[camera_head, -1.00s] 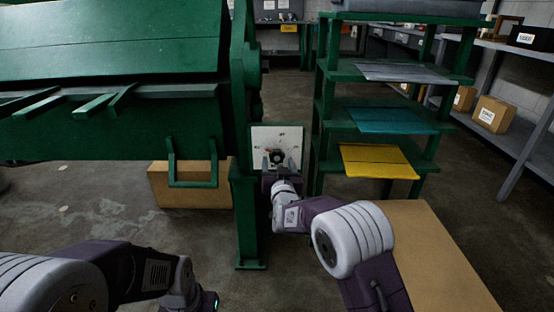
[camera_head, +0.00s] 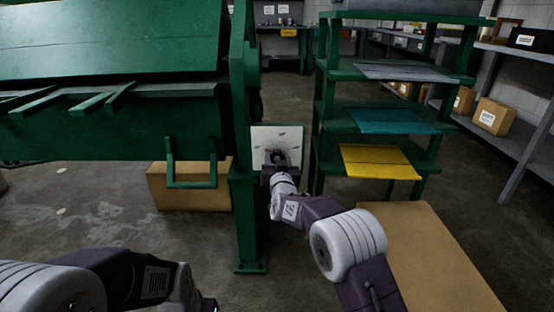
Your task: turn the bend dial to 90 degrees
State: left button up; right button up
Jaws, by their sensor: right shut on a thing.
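The bend dial is a small dark knob (camera_head: 277,156) on a pale square plate (camera_head: 291,138). The plate is fixed beside the right-hand post of the green bending machine (camera_head: 110,115). My right gripper (camera_head: 277,160) is at the plate, shut on the knob, and hides most of it. The marks on the plate are too small to read, so the dial's angle cannot be told. My left arm (camera_head: 110,280) is at the bottom left, with its gripper cut off by the lower edge.
A green rack (camera_head: 325,110) with grey, teal and yellow sheets stands just right of the plate. A cardboard box (camera_head: 188,197) sits under the machine. A tan surface (camera_head: 425,255) lies at the lower right. Shelving with boxes (camera_head: 493,116) lines the right wall.

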jog(key=shift+m, duration=0.3)
jog(key=m+b, duration=0.1)
jog(key=m, duration=0.3)
jog(key=shift+a+f, duration=0.1)
jog(key=shift+a, duration=0.05)
jog(key=m+b, duration=0.2)
jog(key=m, duration=0.2)
jog(key=shift+m+t, duration=0.4)
jog(key=m+h+b, duration=0.1)
jog(key=m+b, duration=0.1)
jog(key=m, duration=0.2)
jog(key=shift+m, duration=0.4)
jog(key=shift+m+h+b, duration=0.3)
jog(key=shift+m+b, duration=0.5)
jog(key=shift+m, duration=1.4)
jog(key=shift+r, duration=0.2)
jog(key=o, duration=1.3)
jog(key=shift+s, duration=0.1)
